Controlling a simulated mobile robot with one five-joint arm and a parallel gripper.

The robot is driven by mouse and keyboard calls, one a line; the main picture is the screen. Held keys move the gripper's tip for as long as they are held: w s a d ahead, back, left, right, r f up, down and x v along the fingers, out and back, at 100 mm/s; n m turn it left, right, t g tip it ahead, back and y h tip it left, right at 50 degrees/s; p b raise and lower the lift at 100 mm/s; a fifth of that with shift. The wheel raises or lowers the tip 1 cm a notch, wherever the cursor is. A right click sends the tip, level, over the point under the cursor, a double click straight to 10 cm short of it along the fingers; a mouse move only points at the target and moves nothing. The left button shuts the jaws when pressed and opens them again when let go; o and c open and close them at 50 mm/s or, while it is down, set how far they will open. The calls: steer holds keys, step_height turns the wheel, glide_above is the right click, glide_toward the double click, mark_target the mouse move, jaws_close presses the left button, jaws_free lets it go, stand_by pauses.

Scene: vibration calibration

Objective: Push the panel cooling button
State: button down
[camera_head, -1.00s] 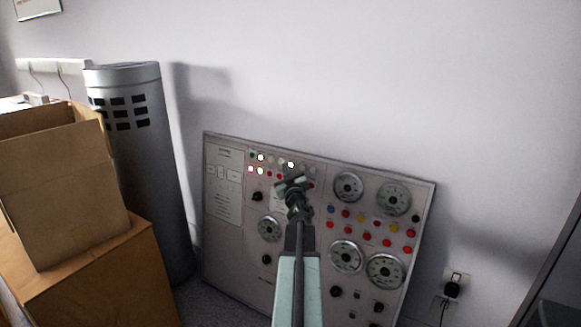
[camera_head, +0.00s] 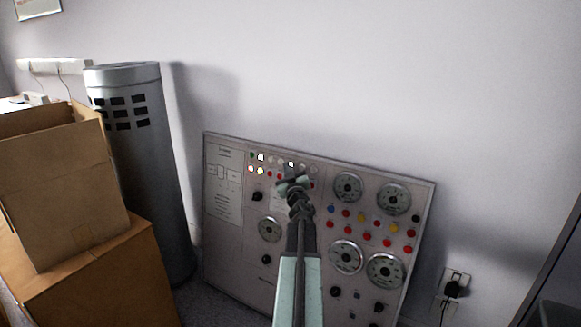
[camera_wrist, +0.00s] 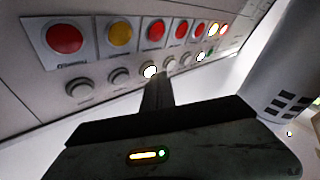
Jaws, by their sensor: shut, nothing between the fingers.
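A grey control panel (camera_head: 225,255) leans against the wall, with gauges, knobs and rows of coloured buttons. No label for the cooling button is readable, so I cannot tell which one it is. My gripper (camera_head: 292,182) is shut and empty, in front of the panel's upper middle, just below the top indicator rows. In the wrist view, my gripper's narrow tip (camera_wrist: 158,82) is close below a lit white button (camera_wrist: 150,71) in a row of grey ones. Contact cannot be made out. Above that row are a yellow button (camera_wrist: 118,35) and several red ones.
Cardboard boxes (camera_head: 50,190) are stacked at the left, next to a tall grey cylinder (camera_head: 150,190) with square vents. A wall socket with a black plug (camera_head: 453,288) is right of the panel. A dark edge (camera_head: 552,265) stands at far right.

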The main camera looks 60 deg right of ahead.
steer(key=shift+d, duration=0.35)
steer(key=shift+a, duration=0.1)
stand_by(0.5)
steer(key=shift+a+r, duration=0.1)
steer(key=shift+a, duration=0.6)
steer(key=a, duration=0.3)
steer(key=a+r+p, duration=0.1)
steer(key=a, duration=0.1)
stand_by(0.6)
